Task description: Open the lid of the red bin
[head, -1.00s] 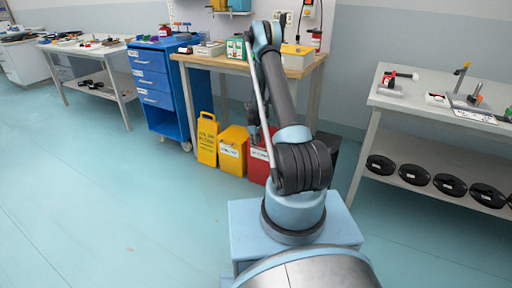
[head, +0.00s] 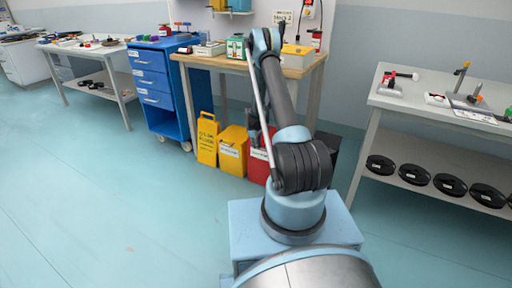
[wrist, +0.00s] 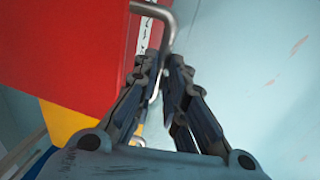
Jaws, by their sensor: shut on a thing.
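The red bin (head: 258,164) stands on the floor under the wooden workbench in the head view, partly hidden behind my arm. In the wrist view its red surface (wrist: 65,50) fills the upper left, and a bent grey metal handle (wrist: 168,24) sticks out from it. My gripper (wrist: 163,64) is shut on this handle, with the bar passing between the fingertips. In the head view my gripper hangs just above the red bin, largely hidden by my arm. I cannot tell whether the lid is raised at all.
A yellow bin (head: 233,152) stands directly left of the red bin, with a taller yellow container (head: 207,140) beyond it. A dark bin (head: 329,143) is on the right. The wooden workbench (head: 205,61) overhangs them. The blue floor (head: 110,215) in front is clear.

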